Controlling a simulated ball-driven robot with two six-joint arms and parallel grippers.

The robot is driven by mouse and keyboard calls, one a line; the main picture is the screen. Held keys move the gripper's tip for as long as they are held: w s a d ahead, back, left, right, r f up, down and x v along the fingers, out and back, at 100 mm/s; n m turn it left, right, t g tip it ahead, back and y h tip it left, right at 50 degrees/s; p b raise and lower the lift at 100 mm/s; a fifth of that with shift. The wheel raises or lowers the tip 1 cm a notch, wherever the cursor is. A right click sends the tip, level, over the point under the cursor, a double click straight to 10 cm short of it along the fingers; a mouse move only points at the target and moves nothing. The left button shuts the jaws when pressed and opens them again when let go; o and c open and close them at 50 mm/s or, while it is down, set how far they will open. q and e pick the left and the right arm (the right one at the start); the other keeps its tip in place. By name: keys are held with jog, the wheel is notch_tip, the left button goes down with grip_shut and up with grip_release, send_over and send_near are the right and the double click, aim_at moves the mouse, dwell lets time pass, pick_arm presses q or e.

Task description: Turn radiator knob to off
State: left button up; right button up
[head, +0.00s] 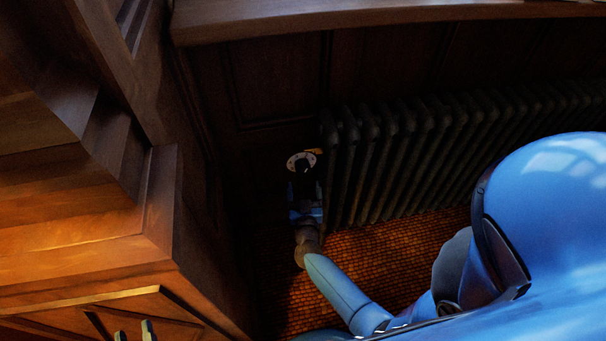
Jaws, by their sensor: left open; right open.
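The radiator knob (301,162) is a small round white dial with a dark centre, at the left end of the dark ribbed radiator (400,155). My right arm reaches in from the lower right. My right gripper (304,188) is open just below the dial, its dark fingers hard to make out in the shadow. I cannot tell whether they touch the knob or are around it. The dial's setting is too small to read. My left gripper (134,332) shows only two fingertips at the bottom left edge, apart and empty, in front of the wooden cabinet.
A wooden cabinet (70,235) with stepped edges fills the left side. A wooden ledge (390,22) runs above the radiator, with dark panelling behind. Small-tiled orange floor (395,255) lies below. The space between cabinet and radiator is narrow.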

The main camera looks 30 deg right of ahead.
aim_at(303, 173)
jog(key=b+x, duration=0.1)
jog(key=x, duration=0.5)
jog(key=shift+w+d, duration=0.15)
jog(key=shift+w, duration=0.05)
jog(key=c, duration=1)
jog(key=shift+c, duration=0.2)
